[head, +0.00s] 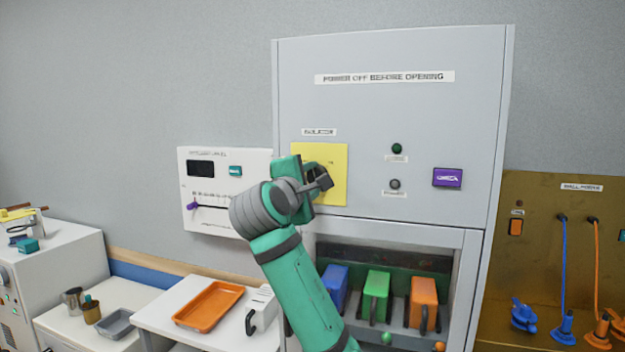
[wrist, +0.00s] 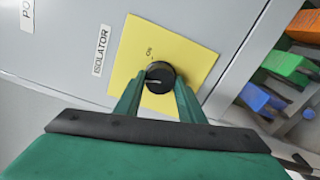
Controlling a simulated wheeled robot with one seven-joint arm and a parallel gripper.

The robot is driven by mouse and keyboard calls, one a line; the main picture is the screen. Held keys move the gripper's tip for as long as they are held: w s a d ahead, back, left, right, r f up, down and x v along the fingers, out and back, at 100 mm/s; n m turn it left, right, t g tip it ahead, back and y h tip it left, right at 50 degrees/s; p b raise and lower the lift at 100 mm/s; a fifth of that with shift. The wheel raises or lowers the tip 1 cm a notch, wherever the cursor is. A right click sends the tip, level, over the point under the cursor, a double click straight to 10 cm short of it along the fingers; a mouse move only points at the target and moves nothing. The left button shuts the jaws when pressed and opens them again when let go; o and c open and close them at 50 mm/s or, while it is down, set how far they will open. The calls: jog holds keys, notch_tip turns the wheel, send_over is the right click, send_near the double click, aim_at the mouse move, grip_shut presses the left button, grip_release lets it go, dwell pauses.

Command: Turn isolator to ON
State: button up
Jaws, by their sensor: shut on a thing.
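The isolator is a round black knob (wrist: 160,77) on a yellow plate (wrist: 196,55) in the wrist view, beside a label reading ISOLATOR. A small mark reading ON is on the plate above the knob in that view. My gripper (wrist: 160,82) is shut on the knob, one green finger on each side. A short pale line shows on the knob's face, partly between the fingers. In the head view the yellow plate (head: 333,188) is on the grey cabinet, and my gripper (head: 318,182) covers the knob there.
The grey cabinet (head: 390,130) carries a dark green lamp (head: 397,148), a grey button (head: 394,184) and a purple block (head: 447,178). Blue, green and orange handled modules sit in the open bay below. A white panel (head: 210,200) hangs left of my arm. An orange tray (head: 208,306) lies on the white table.

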jog(key=m, duration=0.5)
jog(key=shift+m, duration=0.3)
jog(key=m, duration=0.6)
dwell(0.4)
jog(key=o, duration=1)
jog(key=shift+o, duration=0.2)
jog(key=shift+r, duration=0.1)
jog(key=v, duration=1)
jog(key=shift+s, duration=0.4)
jog(key=shift+a, duration=0.1)
